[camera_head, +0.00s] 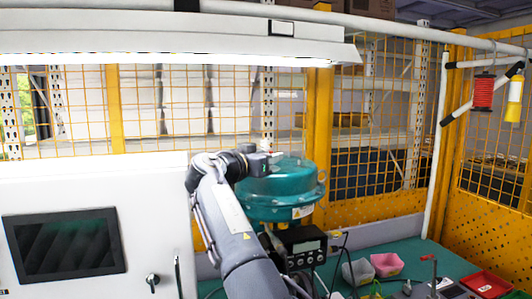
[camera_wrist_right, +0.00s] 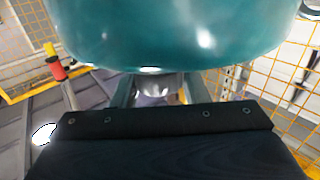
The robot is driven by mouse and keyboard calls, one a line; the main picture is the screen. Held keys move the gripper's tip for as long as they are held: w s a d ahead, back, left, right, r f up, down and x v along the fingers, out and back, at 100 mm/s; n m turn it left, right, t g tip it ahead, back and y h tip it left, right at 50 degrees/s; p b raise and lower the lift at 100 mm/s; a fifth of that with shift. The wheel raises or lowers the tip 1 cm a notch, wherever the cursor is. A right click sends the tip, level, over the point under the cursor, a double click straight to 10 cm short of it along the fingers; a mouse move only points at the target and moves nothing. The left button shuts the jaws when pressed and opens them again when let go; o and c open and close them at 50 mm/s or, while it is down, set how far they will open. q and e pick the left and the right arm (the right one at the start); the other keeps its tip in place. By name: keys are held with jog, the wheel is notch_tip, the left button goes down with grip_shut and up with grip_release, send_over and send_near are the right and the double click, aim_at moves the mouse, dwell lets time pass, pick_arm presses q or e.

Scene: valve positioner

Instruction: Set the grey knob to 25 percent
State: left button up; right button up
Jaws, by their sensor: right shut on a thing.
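A teal, round valve actuator (camera_head: 280,190) stands behind my right arm in the head view. Its glossy housing (camera_wrist_right: 170,35) fills the top of the right wrist view. My right gripper (camera_head: 268,158) is at the upper part of the housing. In the right wrist view its two fingers (camera_wrist_right: 155,92) stand on either side of a small grey rounded part, the grey knob (camera_wrist_right: 153,84), and are shut on it. The knob is hidden in the head view, and no scale or pointer can be read. My left gripper is not in view.
A black box with a display (camera_head: 300,245) is below the actuator. Pink bin (camera_head: 387,264), grey bin (camera_head: 356,272) and red tray (camera_head: 487,283) lie on the green bench at right. A white cabinet with a dark screen (camera_head: 65,245) stands at left. Yellow mesh fencing is behind.

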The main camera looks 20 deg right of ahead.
dwell(0.3)
jog(key=o, duration=1)
jog(key=shift+c, duration=0.2)
jog(key=shift+s+a+f+b, duration=0.15)
jog(key=shift+s+a+b, duration=0.1)
jog(key=shift+a+b, duration=0.15)
jog(key=b+v, duration=0.2)
jog(key=v, duration=0.3)
jog(key=shift+s+a, duration=0.2)
jog(key=shift+a, duration=0.1)
jog(key=shift+s+a, duration=0.4)
